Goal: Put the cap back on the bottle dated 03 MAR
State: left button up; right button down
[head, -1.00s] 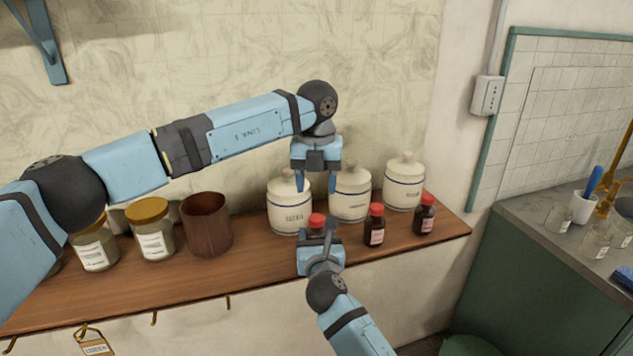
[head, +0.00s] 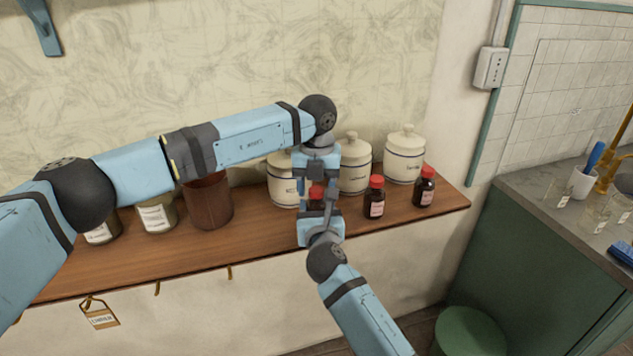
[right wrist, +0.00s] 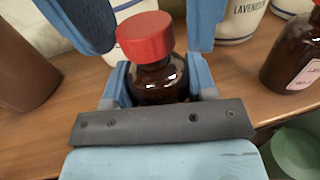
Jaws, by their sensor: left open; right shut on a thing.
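A dark brown bottle (right wrist: 160,85) with a red cap (right wrist: 146,38) stands on the shelf, and my right gripper (right wrist: 160,90) is shut on its body from the front. The cap sits on the neck. In the head view the cap (head: 317,192) shows between the fingers of my left gripper (head: 316,188), which has come down from above. That gripper is open, one finger on each side of the cap; I cannot tell whether they touch it. Two more brown bottles with red caps, one nearer (head: 375,204) and one farther (head: 425,192), stand to the right. I cannot read a date on any label.
White lidded jars stand close behind, including the middle (head: 354,170) and right one (head: 405,160). A brown cup (head: 207,205) and labelled jars (head: 157,216) stand left. The wooden shelf (head: 180,257) is clear along its front left; a tag (head: 99,314) hangs below.

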pick_arm(q)
jog(key=c, duration=0.9)
jog(key=m, duration=0.6)
jog(key=shift+c, duration=0.2)
jog(key=m, duration=0.5)
jog(key=shift+m, duration=0.3)
jog(key=o, duration=1.1)
jog(key=shift+r, duration=0.1)
notch_tip(320, 180, up, 12)
jog(key=shift+f, duration=0.1)
